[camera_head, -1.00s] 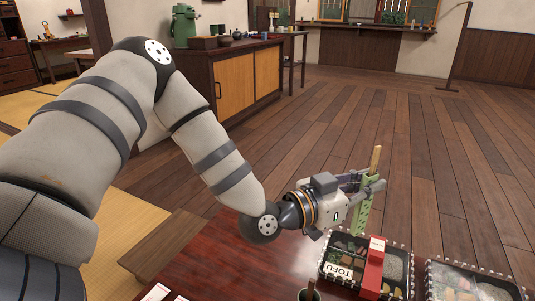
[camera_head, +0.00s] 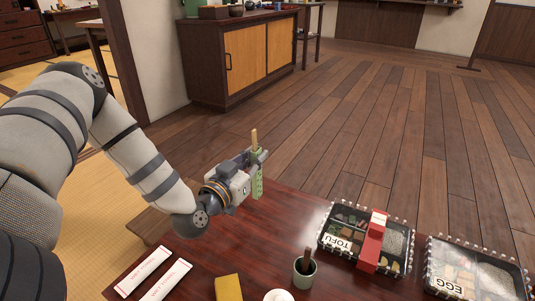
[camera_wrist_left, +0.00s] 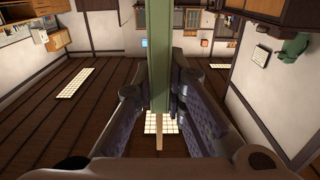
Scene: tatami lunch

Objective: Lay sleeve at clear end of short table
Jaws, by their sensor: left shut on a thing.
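My left gripper (camera_head: 254,168) is shut on a green sleeve (camera_head: 257,187) and holds it upright above the far edge of the dark red table (camera_head: 250,240). A pale wooden stick end (camera_head: 254,138) sticks out of the top of the sleeve. In the left wrist view the green sleeve (camera_wrist_left: 160,60) runs between both fingers, with the stick end (camera_wrist_left: 159,131) beyond them. Two white paper sleeves (camera_head: 145,270) with red print lie side by side on the table at the left. My right gripper is not in view.
A TOFU lunch box (camera_head: 340,243) with a red band (camera_head: 371,240) and an EGG lunch box (camera_head: 475,274) stand at the right. A small cup (camera_head: 304,272) with a dark stick in it, a yellow block (camera_head: 228,288) and a white round item (camera_head: 278,295) stand nearer. Table between gripper and cup is bare.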

